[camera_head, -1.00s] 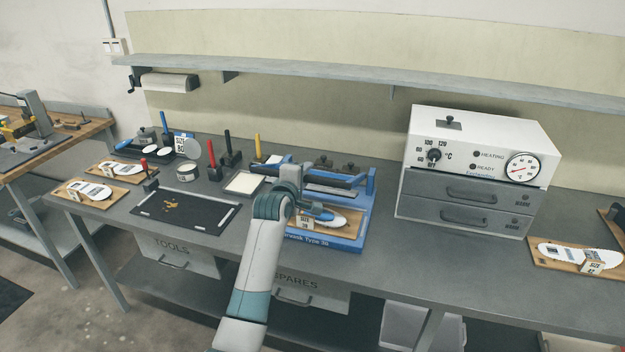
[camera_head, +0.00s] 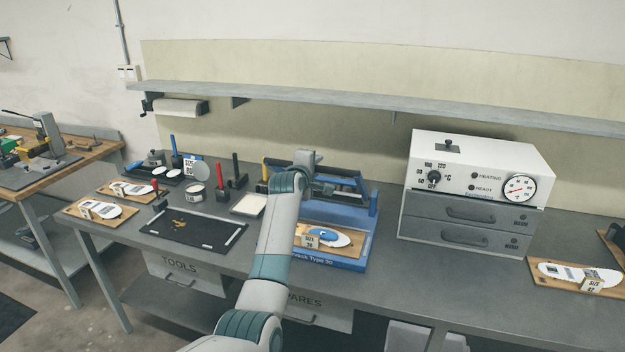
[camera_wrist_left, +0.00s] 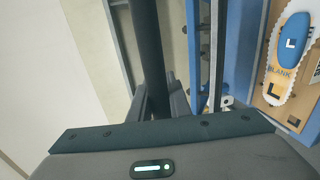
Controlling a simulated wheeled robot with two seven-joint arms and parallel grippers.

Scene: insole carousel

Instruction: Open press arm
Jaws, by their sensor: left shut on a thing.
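The blue press (camera_head: 365,228) stands on the bench, with a dark press arm bar (camera_head: 335,172) across its back part. A wooden board with a white insole (camera_head: 340,240) lies in the press, with a blue pad on the insole marked L in the left wrist view (camera_wrist_left: 292,43). My left gripper (camera_head: 306,160) is at the bar, its fingertips mostly hidden by my wrist in the head view. In the left wrist view the gripper (camera_wrist_left: 160,100) is shut on the dark bar of the press arm (camera_wrist_left: 148,45). My right gripper is not in view.
A white heater box (camera_head: 480,170) with two grey drawers stands to the right of the press. A black mat (camera_head: 190,232), upright-handled tools and a pale tray (camera_head: 248,205) lie to the left. A shelf (camera_head: 330,106) runs along the wall above.

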